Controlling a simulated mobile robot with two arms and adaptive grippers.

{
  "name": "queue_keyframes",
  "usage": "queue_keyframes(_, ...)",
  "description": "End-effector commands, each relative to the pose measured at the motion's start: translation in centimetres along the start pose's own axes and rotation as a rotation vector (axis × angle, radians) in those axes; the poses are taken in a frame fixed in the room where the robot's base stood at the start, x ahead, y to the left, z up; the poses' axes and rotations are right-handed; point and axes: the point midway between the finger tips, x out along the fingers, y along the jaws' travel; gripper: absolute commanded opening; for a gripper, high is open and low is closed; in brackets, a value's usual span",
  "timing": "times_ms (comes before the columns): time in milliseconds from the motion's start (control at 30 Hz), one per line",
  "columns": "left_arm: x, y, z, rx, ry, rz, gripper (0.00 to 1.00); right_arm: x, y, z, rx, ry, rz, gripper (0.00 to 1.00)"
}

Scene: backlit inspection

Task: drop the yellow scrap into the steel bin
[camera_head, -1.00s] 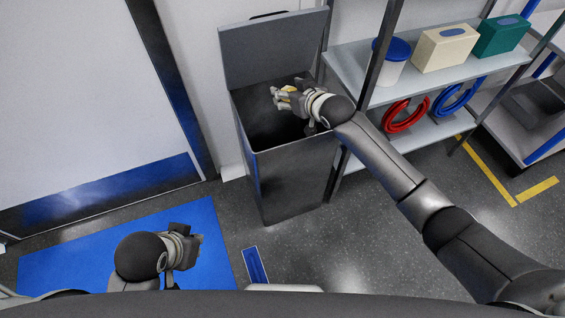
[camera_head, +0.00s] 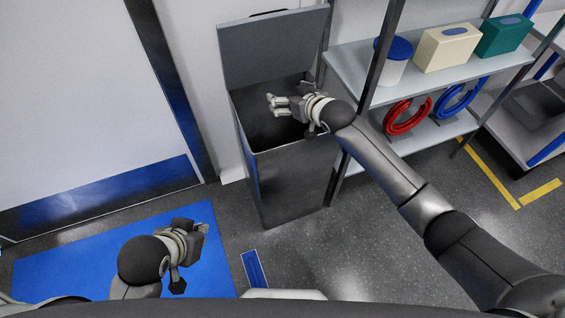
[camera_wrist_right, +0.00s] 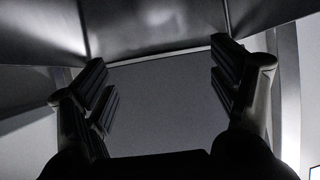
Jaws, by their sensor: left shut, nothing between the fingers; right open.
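The steel bin (camera_head: 292,182) stands against the wall with its lid (camera_head: 272,48) raised and its dark inside showing. My right gripper (camera_head: 272,105) is over the bin's opening, open and empty. In the right wrist view my right gripper (camera_wrist_right: 163,92) has its fingers wide apart, with only dark grey surfaces between and beyond them. The yellow scrap is not visible now in either view; the shaded inside of the bin is partly hidden by my right gripper and the bin's front. My left gripper (camera_head: 190,238) is shut and empty, low over the blue mat (camera_head: 75,255).
A shelf unit (camera_head: 345,62) stands right of the bin with a blue-lidded tub (camera_head: 393,65), a cream box (camera_head: 447,48), a teal box (camera_head: 503,36), a red coil (camera_head: 407,118) and a blue coil (camera_head: 462,98).

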Motion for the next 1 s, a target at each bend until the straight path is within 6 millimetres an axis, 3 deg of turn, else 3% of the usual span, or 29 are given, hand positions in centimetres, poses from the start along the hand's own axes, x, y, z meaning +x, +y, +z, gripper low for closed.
queue_keyframes(367, 0.0, 0.0, 0.0, 0.000, 0.000, 0.000, 0.00, -0.7, 0.1, 0.1, 0.001, 0.000, 0.000, 0.82)
queue_keyframes(1000, 0.0, 0.0, 0.0, 0.000, 0.000, 0.000, 0.00, -9.8, 0.0, 0.1, -0.001, 0.000, 0.000, 0.82)
